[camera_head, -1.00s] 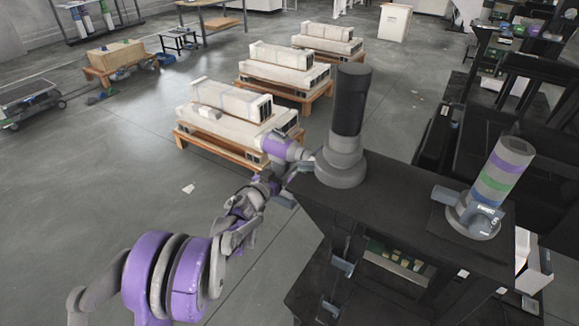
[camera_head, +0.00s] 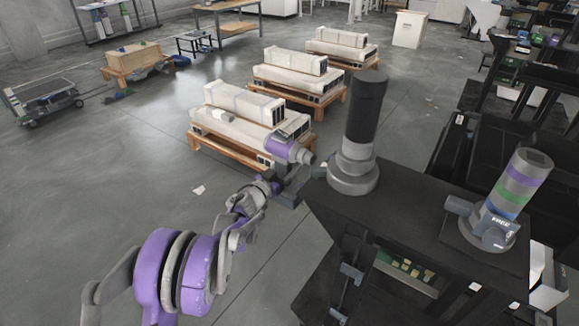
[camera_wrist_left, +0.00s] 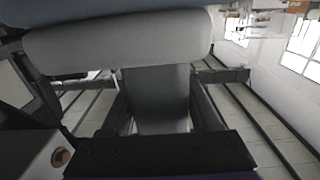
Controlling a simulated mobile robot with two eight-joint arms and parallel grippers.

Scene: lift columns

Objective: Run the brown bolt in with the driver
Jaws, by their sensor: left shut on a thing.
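A purple and grey driver (camera_head: 283,150) is in my left gripper (camera_head: 279,186), at the left of the dark bench. Its nose points right, toward the base of a dark column (camera_head: 366,110), with a small gap between them in the picture. In the left wrist view the driver's grey body (camera_wrist_left: 120,42) lies across the top, and its grip (camera_wrist_left: 160,98) runs down between the fingers. My left gripper is shut on it. The dark column stands upright on a round grey base (camera_head: 352,180). My right gripper is out of view.
A second column (camera_head: 516,185) with purple and green bands leans on a grey base at the bench's (camera_head: 410,212) right end. Pallets of pale boxes (camera_head: 238,118) stand on the floor behind the driver.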

